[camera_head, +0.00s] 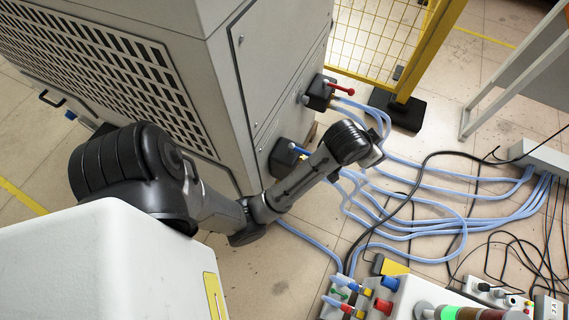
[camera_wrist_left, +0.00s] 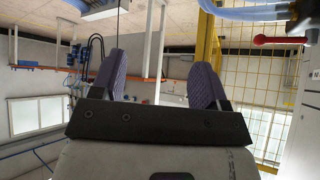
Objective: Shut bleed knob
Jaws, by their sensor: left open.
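I cannot tell for certain which part is the bleed knob. A red lever (camera_head: 342,88) sits on a black valve block (camera_head: 318,93) on the cabinet's side. It also shows at the upper right in the left wrist view (camera_wrist_left: 280,40). A blue handle (camera_head: 299,150) sits on a lower black block (camera_head: 285,158), just left of my left forearm. My left gripper (camera_wrist_left: 159,66) is open and empty, its two purple fingers apart, with the red lever to their right in the wrist view. Its fingers are not discernible in the head view. My right gripper is out of view.
Pale blue hoses (camera_head: 430,226) run across the floor from the cabinet (camera_head: 268,70) to a grey box (camera_head: 541,157). A yellow mesh fence (camera_head: 378,40) stands behind. Several coloured handles and fittings, including a blue fitting (camera_head: 390,283), are at the bottom right.

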